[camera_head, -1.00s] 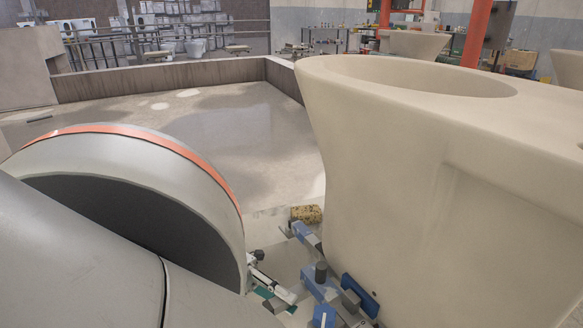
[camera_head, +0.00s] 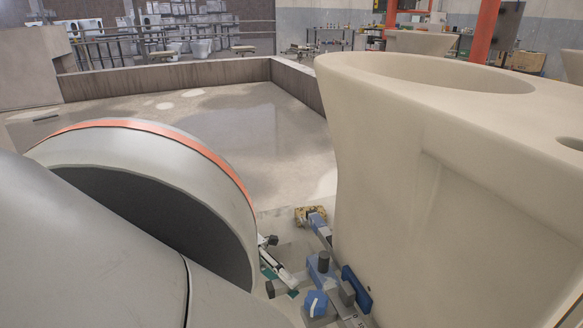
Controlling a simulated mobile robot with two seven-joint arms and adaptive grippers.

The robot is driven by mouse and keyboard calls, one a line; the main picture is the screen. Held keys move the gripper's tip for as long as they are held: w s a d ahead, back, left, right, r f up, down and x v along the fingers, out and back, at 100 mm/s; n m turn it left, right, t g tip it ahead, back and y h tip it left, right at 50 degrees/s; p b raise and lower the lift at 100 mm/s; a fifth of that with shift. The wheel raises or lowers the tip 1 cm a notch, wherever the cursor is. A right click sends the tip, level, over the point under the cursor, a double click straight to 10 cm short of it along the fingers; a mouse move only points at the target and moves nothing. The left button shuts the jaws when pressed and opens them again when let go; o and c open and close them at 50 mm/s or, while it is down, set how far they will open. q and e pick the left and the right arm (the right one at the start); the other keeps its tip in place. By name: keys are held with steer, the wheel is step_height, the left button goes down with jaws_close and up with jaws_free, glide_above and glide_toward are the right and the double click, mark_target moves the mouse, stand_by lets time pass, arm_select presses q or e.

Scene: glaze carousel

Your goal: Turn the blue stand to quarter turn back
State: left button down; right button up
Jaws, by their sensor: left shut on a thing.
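The blue stand (camera_head: 322,266) shows low in the middle as blue and grey metal parts with a blue knob and an upright dark peg. A large cream ceramic toilet body (camera_head: 430,200) rises at its right and hides most of the stand. My left arm, grey with an orange ring, fills the lower left. My left gripper (camera_head: 277,268) is small and partly hidden behind the arm, beside the blue parts. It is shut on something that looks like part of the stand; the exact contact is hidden. My right gripper is out of view.
A yellow-brown sponge (camera_head: 311,214) lies just beyond the stand. A low-walled, wet-looking basin (camera_head: 245,135) opens behind my arm. Orange posts (camera_head: 486,30), shelving and more ceramic ware stand at the back.

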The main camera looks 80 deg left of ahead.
arm_select(q)
steer(key=shift+r, duration=0.1)
steer(key=c, duration=1.8)
jaws_free()
steer(key=shift+w+d, duration=0.1)
steer(key=shift+v, duration=6.05)
steer(key=shift+d, duration=0.1)
